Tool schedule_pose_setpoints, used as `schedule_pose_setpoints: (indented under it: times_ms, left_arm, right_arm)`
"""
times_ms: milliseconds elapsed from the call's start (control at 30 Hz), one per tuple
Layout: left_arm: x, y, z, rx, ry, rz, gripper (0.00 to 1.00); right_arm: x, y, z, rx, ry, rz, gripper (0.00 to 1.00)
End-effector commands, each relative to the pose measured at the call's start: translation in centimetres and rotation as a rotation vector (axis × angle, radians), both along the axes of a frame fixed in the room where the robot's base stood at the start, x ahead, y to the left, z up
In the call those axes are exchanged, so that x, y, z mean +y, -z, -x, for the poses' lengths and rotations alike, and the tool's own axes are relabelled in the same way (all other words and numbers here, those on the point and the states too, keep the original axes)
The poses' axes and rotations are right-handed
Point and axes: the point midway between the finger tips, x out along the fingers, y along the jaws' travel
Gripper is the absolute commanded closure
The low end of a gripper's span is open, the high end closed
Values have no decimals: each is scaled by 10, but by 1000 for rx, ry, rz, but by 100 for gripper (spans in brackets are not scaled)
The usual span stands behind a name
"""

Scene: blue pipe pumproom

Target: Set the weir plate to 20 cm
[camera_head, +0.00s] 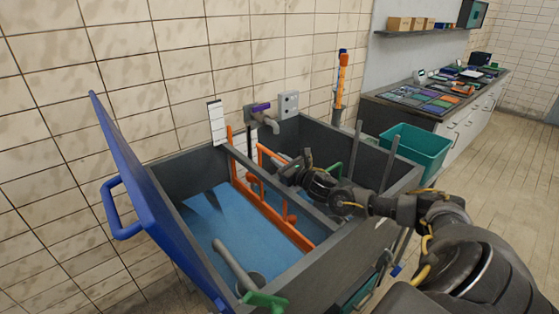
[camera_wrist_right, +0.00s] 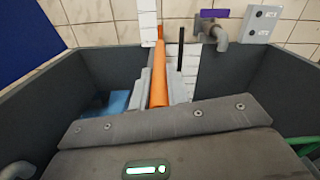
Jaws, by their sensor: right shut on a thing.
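The orange weir plate (camera_head: 260,205) stands across the grey tank, with blue water on its left side. A dark grey crossbar runs along it. An upright orange bar (camera_head: 263,158) rises at the far part of the plate. My right gripper (camera_head: 283,166) reaches over the tank from the right and is shut on this orange bar. In the right wrist view, the orange bar (camera_wrist_right: 160,72) stands between the grey fingers. A white scale strip (camera_head: 216,123) stands at the tank's back wall; its marks are too small to read. My left gripper is out of view.
A raised blue lid (camera_head: 150,200) with a handle borders the tank's left. A tap with a purple handle (camera_head: 261,108) and a grey box (camera_head: 289,103) are on the back wall. A teal bin (camera_head: 418,150) stands right, before a cluttered counter.

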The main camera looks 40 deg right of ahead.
Motion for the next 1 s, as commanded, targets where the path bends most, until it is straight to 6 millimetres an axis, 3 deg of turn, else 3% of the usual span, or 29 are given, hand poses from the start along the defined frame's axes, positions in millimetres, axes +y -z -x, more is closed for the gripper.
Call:
schedule_pose_setpoints:
  times_ms: [33, 267, 300, 467, 767, 1000]
  left_arm:
    - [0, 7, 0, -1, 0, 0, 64]
    - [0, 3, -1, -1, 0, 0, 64]
    - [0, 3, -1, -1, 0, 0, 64]
    - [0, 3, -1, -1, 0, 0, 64]
    - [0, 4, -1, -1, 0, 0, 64]
    - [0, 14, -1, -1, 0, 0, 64]
  right_arm:
    - [0, 8, 0, 2, -1, -1, 100]
    - [0, 5, 0, 3, 0, 0, 100]
    - [0, 5, 0, 3, 0, 0, 82]
    - [0, 5, 0, 3, 0, 0, 62]
    - [0, 5, 2, 2, -1, 0, 62]
    - [1, 8, 36, 6, -3, 3, 62]
